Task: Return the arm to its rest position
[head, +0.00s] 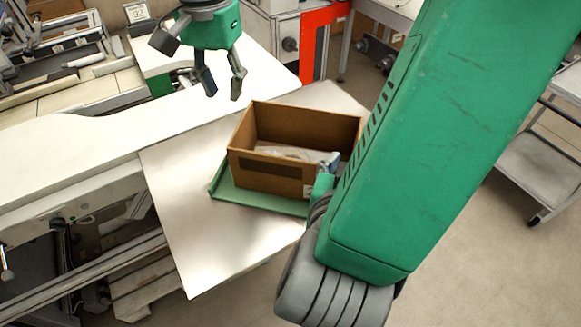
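My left gripper (223,92) hangs at the top of the head view, over the white worktop. Its two dark fingers are spread apart with nothing between them. An open cardboard box (268,177) stands on a green tray (240,197), below and to the right of that gripper. Something pale and clear, like plastic wrap, lies inside the box. My large green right arm fills the right side of the view. Part of my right gripper (326,172) shows at the box's near right corner; the arm hides most of it, so its fingers cannot be read.
The tray rests on a pale metal table (185,225), whose left and front parts are bare. A white worktop (85,145) with machinery lies at the left. A red panel (321,40) stands behind. A grey cart (540,165) stands on the floor at the right.

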